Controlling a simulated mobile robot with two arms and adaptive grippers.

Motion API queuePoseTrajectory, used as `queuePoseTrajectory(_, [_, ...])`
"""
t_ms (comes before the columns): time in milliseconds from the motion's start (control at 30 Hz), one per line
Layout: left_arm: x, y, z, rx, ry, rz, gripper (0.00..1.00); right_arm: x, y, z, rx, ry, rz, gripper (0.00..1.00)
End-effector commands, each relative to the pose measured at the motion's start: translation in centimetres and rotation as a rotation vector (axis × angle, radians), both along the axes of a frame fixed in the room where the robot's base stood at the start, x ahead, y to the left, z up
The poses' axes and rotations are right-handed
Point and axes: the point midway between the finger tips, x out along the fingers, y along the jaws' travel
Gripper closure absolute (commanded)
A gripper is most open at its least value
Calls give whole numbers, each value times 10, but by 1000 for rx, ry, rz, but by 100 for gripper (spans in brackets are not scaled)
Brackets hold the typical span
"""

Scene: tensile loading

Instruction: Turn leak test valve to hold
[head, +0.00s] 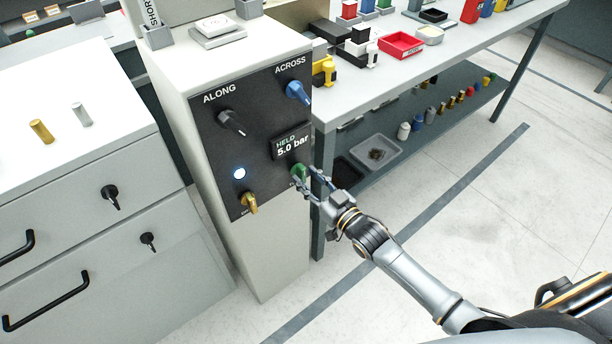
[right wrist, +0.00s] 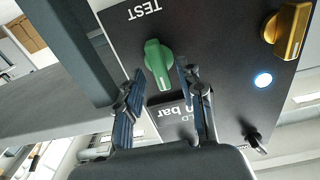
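The green valve knob (head: 299,171) is at the lower right of the dark panel (head: 215,150). In the right wrist view the green knob (right wrist: 157,62) shows close up near the label TEST. My right gripper (head: 306,180) is open at the knob. In the right wrist view its fingers (right wrist: 160,78) stand apart on either side of the knob's lower end; I cannot tell whether they touch it. The display (head: 291,146) reads HELD, 5.0 bar. A round white light (head: 239,173) is lit on the panel. My left gripper is not in view.
A yellow knob (head: 249,203), a black knob (head: 231,122) marked ALONG and a blue knob (head: 297,92) marked ACROSS share the panel. A grey table (head: 455,62) with a lower shelf stands close on the right. White drawers (head: 70,190) stand left. Open floor lies at right.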

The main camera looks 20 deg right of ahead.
Motion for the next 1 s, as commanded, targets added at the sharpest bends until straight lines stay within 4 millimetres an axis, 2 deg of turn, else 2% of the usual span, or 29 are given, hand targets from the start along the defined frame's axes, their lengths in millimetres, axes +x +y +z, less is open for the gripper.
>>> queuePoseTrajectory(133, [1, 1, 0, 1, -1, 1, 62, 9, 4, 0, 0, 0, 0, 62])
queuePoseTrajectory(433, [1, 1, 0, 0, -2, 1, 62, 11, 4, 0, 0, 1, 1, 62])
queuePoseTrajectory(600, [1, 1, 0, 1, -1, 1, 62, 11, 4, 0, 0, 1, 0, 97])
queuePoseTrajectory(633, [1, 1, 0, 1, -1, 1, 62, 11, 4, 0, 0, 1, 0, 100])
queuePoseTrajectory(1000, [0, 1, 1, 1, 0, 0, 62, 11, 4, 0, 27, 11, 1, 100])
